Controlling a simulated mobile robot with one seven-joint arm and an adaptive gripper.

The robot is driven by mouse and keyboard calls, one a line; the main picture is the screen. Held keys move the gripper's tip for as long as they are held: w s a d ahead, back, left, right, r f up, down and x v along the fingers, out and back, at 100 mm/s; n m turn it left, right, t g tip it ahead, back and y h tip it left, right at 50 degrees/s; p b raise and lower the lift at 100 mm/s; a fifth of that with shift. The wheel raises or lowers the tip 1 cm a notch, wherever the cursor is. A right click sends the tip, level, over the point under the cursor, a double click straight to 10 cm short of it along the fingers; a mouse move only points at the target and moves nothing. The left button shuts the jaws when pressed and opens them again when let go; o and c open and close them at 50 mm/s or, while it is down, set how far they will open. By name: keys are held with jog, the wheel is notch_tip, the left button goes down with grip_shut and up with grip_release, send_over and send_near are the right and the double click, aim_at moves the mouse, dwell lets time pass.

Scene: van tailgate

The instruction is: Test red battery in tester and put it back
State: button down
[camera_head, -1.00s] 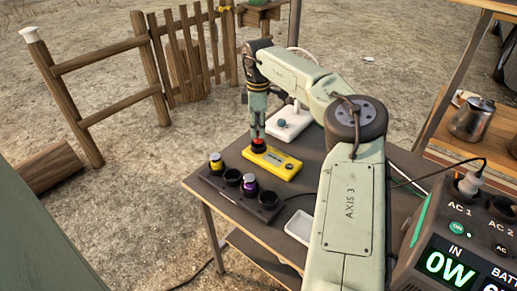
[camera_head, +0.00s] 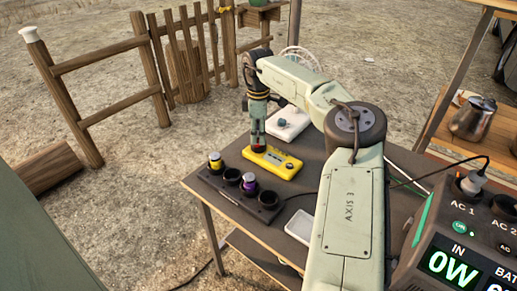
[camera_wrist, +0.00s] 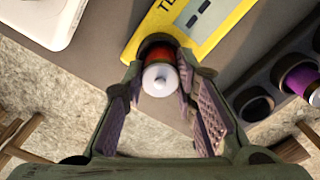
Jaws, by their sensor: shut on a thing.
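The red battery (camera_wrist: 160,78) with a white cap stands in the round socket at one end of the yellow tester (camera_head: 280,165).
A white device (camera_head: 289,122) stands on the table behind the tester. A pale shallow tray (camera_head: 300,226) lies at the table's near side. The power station (camera_head: 465,240) stands at the right front. A kettle (camera_head: 472,119) sits on the wooden shelf.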

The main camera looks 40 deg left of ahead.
jog(key=c, duration=1.2)
grip_release()
notch_tip(320, 180, up, 12)
jog(key=shift+s, duration=0.1)
